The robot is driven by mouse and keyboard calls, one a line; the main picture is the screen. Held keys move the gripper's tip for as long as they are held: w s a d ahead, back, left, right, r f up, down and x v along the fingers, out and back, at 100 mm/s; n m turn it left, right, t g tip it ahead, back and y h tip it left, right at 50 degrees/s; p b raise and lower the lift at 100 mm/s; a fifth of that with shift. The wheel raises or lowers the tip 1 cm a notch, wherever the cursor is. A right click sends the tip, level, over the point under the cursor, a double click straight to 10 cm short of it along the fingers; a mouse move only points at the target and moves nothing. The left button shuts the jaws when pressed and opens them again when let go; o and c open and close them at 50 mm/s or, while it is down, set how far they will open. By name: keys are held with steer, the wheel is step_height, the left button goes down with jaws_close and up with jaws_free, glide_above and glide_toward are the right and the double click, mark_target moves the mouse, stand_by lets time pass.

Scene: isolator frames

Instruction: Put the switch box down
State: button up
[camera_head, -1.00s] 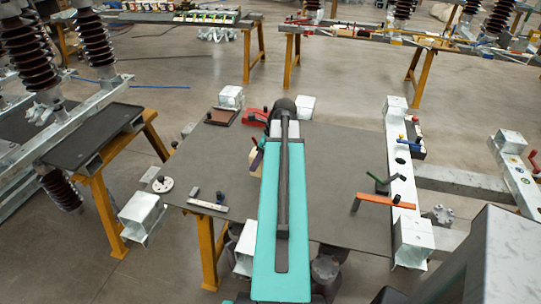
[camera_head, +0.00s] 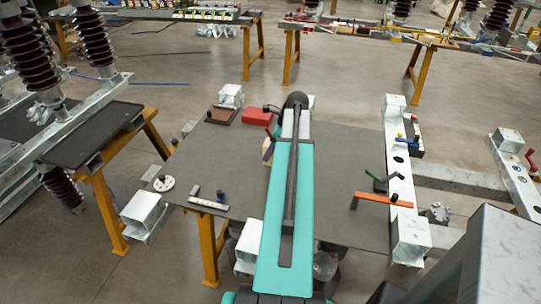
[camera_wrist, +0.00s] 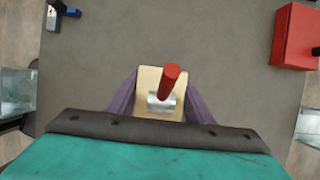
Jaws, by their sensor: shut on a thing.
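The switch box (camera_wrist: 149,80) is a cream block with a grey metal barrel and a red lever sticking up. In the wrist view my gripper (camera_wrist: 160,101) is shut on it, with a purple finger at each side. The box is over the grey table top (camera_wrist: 160,35); whether its underside touches the table I cannot tell. In the head view only a cream edge of the box (camera_head: 267,149) shows left of my teal arm, which hides most of it and the gripper.
A red box (camera_head: 258,115) with a dark handle lies left of my arm's far end; it shows right in the wrist view (camera_wrist: 295,37). A grey bar with dark knobs (camera_head: 209,202) lies front left. An orange-handled part (camera_head: 381,201) lies right. Bare table surrounds the box.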

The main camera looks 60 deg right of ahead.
steer(key=shift+f+p, duration=0.65)
steer(key=shift+f, duration=1.05)
steer(key=shift+f, duration=0.15)
steer(key=o, duration=1.4)
steer(key=shift+r, duration=0.2)
steer(key=shift+b+v, duration=1.45)
steer(key=shift+v, duration=4.5)
